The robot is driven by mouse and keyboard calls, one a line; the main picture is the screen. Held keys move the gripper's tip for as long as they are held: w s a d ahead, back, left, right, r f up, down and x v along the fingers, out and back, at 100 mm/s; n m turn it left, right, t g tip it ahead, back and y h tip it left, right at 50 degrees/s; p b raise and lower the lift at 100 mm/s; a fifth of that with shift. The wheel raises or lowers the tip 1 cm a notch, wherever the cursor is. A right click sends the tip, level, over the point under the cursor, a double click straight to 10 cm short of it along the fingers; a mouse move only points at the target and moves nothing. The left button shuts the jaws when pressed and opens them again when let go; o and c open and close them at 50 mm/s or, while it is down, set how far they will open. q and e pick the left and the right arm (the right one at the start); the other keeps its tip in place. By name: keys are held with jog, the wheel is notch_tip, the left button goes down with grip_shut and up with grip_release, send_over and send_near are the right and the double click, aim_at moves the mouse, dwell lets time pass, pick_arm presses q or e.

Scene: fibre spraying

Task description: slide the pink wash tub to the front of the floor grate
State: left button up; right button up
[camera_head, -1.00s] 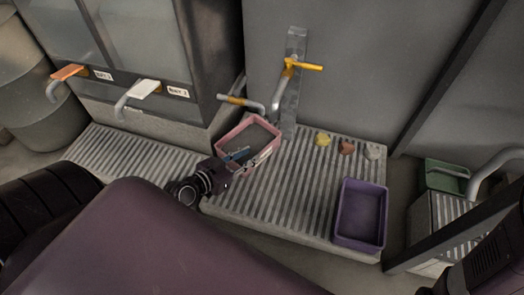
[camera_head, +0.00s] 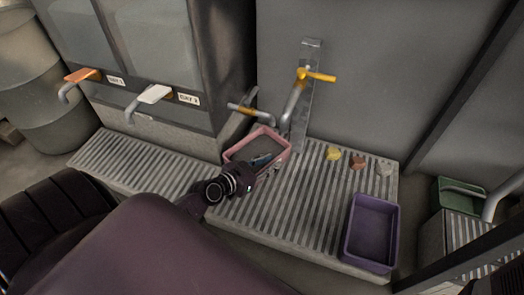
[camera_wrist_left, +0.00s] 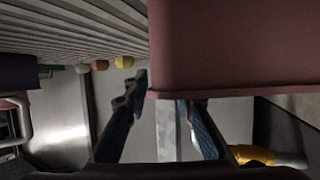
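The pink wash tub (camera_head: 283,156) stands at the back left of the right-hand floor grate (camera_head: 245,215), below the taps. My left gripper (camera_head: 267,164) is at the tub's front right. One finger lies over the tub's inside and the other by its right wall. In the left wrist view, the tub's pink wall (camera_wrist_left: 235,50) fills the upper right. The fingers of the left gripper (camera_wrist_left: 165,105) are apart there, one beside the tub's edge, the other partly hidden behind its rim. A firm hold does not show. My right gripper is not in view.
A purple tub (camera_head: 372,232) stands at the grate's front right. Yellow (camera_head: 333,153), reddish (camera_head: 357,161) and grey (camera_head: 383,168) lumps lie along its back. A yellow-handled tap (camera_head: 300,85) rises behind. The grate's middle and front are clear.

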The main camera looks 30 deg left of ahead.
pick_arm(q)
jog(key=shift+w+d+f, duration=0.1)
jog(key=shift+w+f, duration=0.1)
jog(key=shift+w, duration=0.3)
grip_shut()
